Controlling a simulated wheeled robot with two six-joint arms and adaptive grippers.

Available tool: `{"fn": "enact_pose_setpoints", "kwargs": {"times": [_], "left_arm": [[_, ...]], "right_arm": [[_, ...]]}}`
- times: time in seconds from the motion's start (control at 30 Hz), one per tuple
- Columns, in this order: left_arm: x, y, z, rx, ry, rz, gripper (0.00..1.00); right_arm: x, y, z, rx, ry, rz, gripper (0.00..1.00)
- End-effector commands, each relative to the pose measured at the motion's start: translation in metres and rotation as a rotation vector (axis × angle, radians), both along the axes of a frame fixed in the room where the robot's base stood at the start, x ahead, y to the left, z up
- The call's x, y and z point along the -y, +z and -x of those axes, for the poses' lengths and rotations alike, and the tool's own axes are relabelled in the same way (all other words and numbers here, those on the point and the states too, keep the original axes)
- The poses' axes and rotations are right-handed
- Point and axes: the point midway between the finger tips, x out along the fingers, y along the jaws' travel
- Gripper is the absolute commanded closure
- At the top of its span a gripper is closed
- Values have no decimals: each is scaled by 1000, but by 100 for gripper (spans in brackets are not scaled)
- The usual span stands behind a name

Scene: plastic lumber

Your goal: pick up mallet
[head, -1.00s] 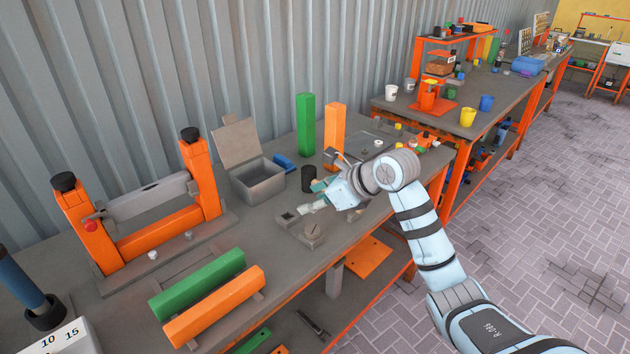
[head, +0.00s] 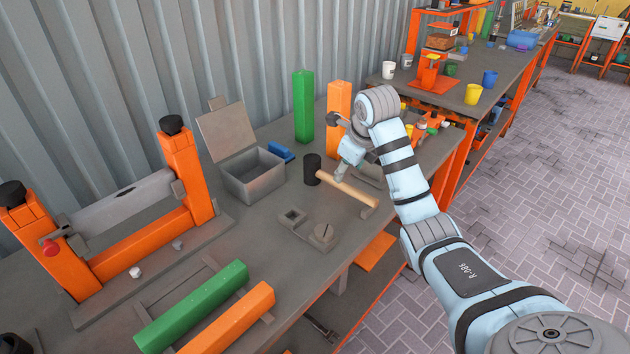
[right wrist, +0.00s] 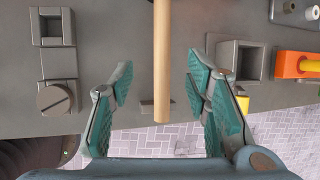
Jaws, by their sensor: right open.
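The mallet lies on the grey workbench (head: 300,262). Its black head (head: 312,168) is to the left and its wooden handle (head: 352,191) runs toward the bench's front edge. My right gripper (head: 341,176) is over the handle in the head view, partly hidden by its own wrist. In the right wrist view the teal fingers of my right gripper (right wrist: 158,82) are open, one on each side of the handle (right wrist: 162,50), with gaps on both sides. The mallet head is outside the right wrist view. My left gripper is not in view.
A grey block with a slotted round knob (head: 323,234) sits left of the handle. A grey open box (head: 253,178), a green post (head: 303,108) and an orange post (head: 339,100) stand behind. Green and orange bars (head: 228,318) lie in front.

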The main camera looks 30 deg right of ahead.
Motion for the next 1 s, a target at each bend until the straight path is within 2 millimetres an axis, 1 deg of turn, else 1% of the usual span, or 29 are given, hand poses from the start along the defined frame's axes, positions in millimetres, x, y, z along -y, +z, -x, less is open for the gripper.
{"fn": "enact_pose_setpoints", "kwargs": {"times": [0.03, 0.1, 0.23, 0.37, 0.43, 0.5, 0.7, 0.87, 0.9, 0.97, 1.0], "left_arm": [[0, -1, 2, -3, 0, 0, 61], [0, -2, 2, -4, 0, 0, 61], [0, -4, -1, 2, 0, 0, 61], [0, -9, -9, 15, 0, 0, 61], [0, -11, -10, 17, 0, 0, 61], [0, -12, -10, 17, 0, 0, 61], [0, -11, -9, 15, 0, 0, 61], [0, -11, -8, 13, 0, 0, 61], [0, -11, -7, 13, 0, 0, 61], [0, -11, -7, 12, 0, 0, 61], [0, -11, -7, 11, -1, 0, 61]], "right_arm": [[1, -12, -4, -5, -1, -2, 56], [3, -21, -10, -1, 0, -1, 56], [5, -35, -16, -1, 1, 0, 56], [11, -61, -22, -2, 2, 1, 56], [11, -71, -28, -1, 3, -2, 56], [12, -76, -31, 1, 5, -1, 56], [12, -76, -32, 2, 6, 1, 56], [12, -76, -32, 2, 6, 1, 82], [12, -76, -32, 2, 6, 1, 88], [12, -76, -32, 2, 6, 1, 98], [12, -76, -32, 2, 6, 1, 100]]}}
